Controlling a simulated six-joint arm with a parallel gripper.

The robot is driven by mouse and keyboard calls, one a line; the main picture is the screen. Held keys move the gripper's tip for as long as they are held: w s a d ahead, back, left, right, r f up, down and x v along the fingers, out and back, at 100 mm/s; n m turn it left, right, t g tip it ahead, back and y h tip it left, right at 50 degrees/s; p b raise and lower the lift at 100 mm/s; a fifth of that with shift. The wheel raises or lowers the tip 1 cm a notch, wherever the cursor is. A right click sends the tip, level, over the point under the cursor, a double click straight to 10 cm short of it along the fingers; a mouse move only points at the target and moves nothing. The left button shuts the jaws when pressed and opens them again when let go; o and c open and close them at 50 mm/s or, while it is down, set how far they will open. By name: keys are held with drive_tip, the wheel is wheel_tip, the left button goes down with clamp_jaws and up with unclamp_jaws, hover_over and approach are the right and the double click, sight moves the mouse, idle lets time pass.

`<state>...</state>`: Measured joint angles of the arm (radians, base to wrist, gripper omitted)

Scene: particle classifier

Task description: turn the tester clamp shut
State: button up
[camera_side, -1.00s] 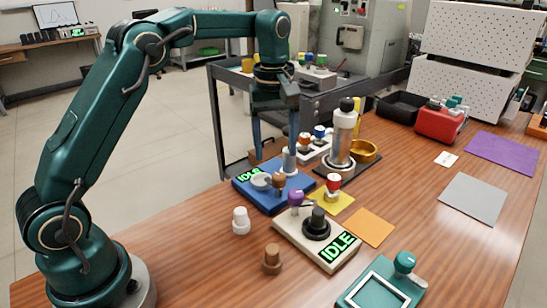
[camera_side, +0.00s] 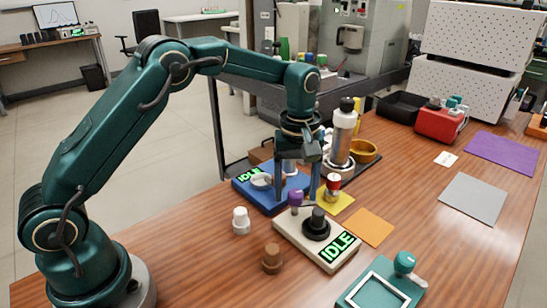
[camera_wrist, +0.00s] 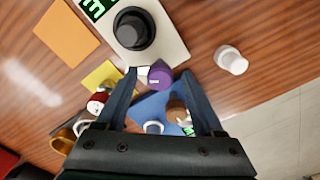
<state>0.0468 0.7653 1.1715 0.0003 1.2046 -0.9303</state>
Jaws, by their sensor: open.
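A beige tester (camera_side: 287,238) with a green IDLE display (camera_side: 338,246) stands on the wood table. It carries a black round part (camera_side: 317,226) and, at its far left corner, a purple knob (camera_side: 295,197) that looks like the clamp handle. In the wrist view the purple knob (camera_wrist: 160,74) lies between my fingertips, with the black part (camera_wrist: 134,30) beyond. My gripper (camera_side: 297,196) is open and points down over the knob; its fingers (camera_wrist: 158,78) straddle it in the picture. I cannot tell whether they touch it. Nothing is held.
A blue device (camera_side: 258,201) with an IDLE display is just behind, partly hidden by my gripper. A white piece (camera_side: 241,221) and a brown piece (camera_side: 272,258) stand at the left.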

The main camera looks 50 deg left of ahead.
clamp_jaws()
drive_tip(key=shift+m, duration=0.3)
drive_tip(key=m, duration=1.1)
drive_tip(key=shift+r+m, duration=0.1)
drive_tip(key=shift+m, duration=0.2)
idle(0.4)
unclamp_jaws()
